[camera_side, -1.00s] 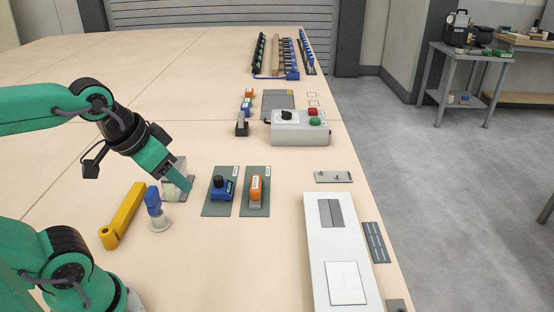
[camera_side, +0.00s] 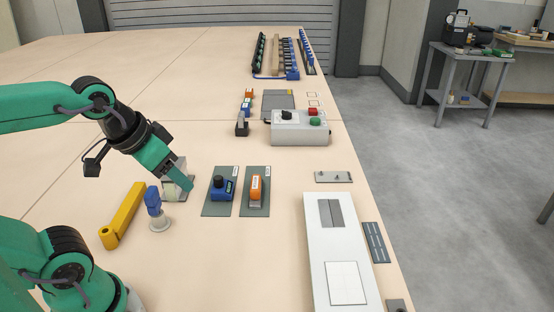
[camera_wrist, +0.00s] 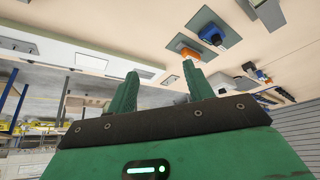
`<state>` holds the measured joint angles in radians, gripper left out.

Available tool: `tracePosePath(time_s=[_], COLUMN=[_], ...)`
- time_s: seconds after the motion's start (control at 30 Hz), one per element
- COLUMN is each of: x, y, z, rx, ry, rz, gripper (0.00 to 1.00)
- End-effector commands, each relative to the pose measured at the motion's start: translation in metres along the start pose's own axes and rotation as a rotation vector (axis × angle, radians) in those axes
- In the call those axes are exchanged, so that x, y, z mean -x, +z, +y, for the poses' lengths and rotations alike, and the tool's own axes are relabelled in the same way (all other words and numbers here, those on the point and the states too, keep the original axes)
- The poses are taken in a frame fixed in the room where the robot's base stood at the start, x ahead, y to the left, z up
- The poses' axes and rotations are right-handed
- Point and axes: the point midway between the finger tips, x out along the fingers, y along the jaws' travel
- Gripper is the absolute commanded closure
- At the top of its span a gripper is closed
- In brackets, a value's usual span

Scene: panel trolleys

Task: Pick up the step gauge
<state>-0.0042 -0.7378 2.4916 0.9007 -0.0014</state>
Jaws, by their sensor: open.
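A pale grey block (camera_side: 167,191) stands on a dark mat left of the blue device. It looks like the step gauge, but its steps cannot be made out. My gripper (camera_side: 186,186) is in front of it in the side view and hides part of it; I cannot tell whether they touch. In the wrist view a grey block (camera_wrist: 270,12) on a dark plate is at the top right, away from the fingers. My gripper (camera_wrist: 160,70) is open there, with nothing between its two green fingers.
A blue device with a black knob (camera_side: 221,188) and an orange device (camera_side: 256,188) lie on dark mats to the right. A blue-topped piece (camera_side: 154,203) on a round base and a yellow bar (camera_side: 123,215) are near my arm. A white panel (camera_side: 318,260) lies at the right edge.

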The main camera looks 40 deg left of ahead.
Motion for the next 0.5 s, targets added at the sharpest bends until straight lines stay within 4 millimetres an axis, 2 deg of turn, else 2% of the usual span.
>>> tracePosePath(time_s=[0.23, 0.5], x=[-0.007, -0.027], y=[-0.019, -0.053], z=[-0.009, -0.029], rx=[0.042, 0.124], ry=[-0.016, -0.044], rz=[-0.045, -0.128], gripper=[0.48, 0.48])
